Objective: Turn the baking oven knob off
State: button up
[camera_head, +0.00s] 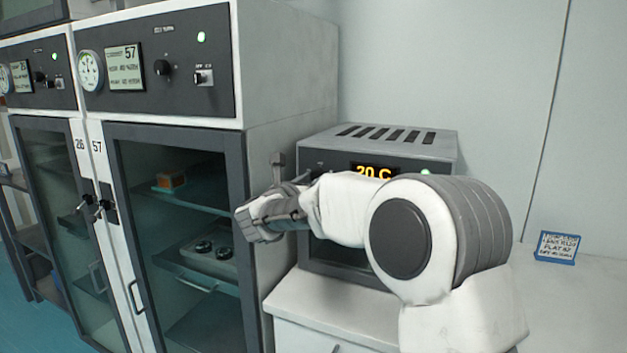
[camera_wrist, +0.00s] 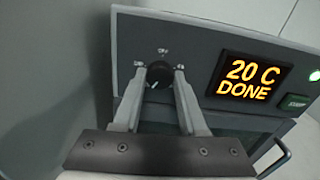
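The baking oven (camera_head: 455,150) is a grey box with a slotted top on a white counter. Its display (camera_wrist: 250,83) reads "20 C DONE" in orange. The round black knob (camera_wrist: 160,76) is left of the display in the wrist view, with a small white mark pointing down and left. In the head view my gripper (camera_head: 268,213) is in front of the oven's left side, and my arm hides the knob.
A tall cabinet (camera_head: 280,110) with glass doors and control panels stands close on the left of my gripper. A green light (camera_wrist: 314,76) glows on the oven's right side. A small blue-framed sign (camera_head: 557,247) stands on the counter at the right.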

grip_shut()
